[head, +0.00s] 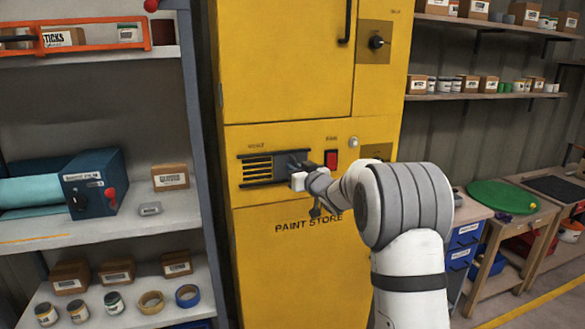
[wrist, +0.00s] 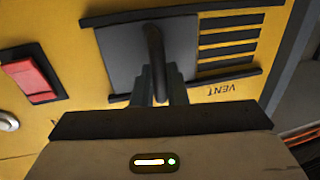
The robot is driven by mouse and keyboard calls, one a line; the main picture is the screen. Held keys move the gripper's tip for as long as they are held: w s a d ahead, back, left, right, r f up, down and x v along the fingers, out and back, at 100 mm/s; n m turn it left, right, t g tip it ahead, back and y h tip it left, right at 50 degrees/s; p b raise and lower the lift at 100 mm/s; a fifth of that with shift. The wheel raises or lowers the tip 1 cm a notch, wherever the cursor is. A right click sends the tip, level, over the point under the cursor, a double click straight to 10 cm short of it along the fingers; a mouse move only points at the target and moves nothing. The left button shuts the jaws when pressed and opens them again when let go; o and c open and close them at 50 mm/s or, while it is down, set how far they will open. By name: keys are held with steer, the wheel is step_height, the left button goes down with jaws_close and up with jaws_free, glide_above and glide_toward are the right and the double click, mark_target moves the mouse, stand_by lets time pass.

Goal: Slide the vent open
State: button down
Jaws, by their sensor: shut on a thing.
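The vent (head: 258,171) is on the front of the yellow paint store cabinet (head: 290,265). It has dark horizontal slots at its left in the head view, and a grey sliding plate (wrist: 122,62) between two dark rails covers its right part. In the wrist view the picture is turned over, so the slots (wrist: 228,45) show at the right beside the plate. A dark upright handle (wrist: 154,50) stands on the plate. My gripper (wrist: 157,88) is shut on this handle. In the head view my gripper (head: 305,172) hides part of the plate.
A red rocker switch (head: 330,159) sits just right of the vent, with a pale round button (head: 353,141) above right. A shelf unit (head: 192,100) with boxes, tins and tape stands close at left. A workbench with a green disc (head: 500,195) is at right.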

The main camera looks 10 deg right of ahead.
steer(key=shift+w+d, duration=0.1)
steer(key=shift+d, duration=0.25)
steer(key=c, duration=1.5)
jaws_free()
steer(key=shift+d, duration=0.1)
steer(key=shift+c, duration=0.2)
steer(key=shift+s, duration=0.2)
steer(key=b+v, duration=0.1)
steer(key=v, duration=0.6)
steer(key=shift+s+b, duration=0.3)
steer(key=shift+b, duration=0.05)
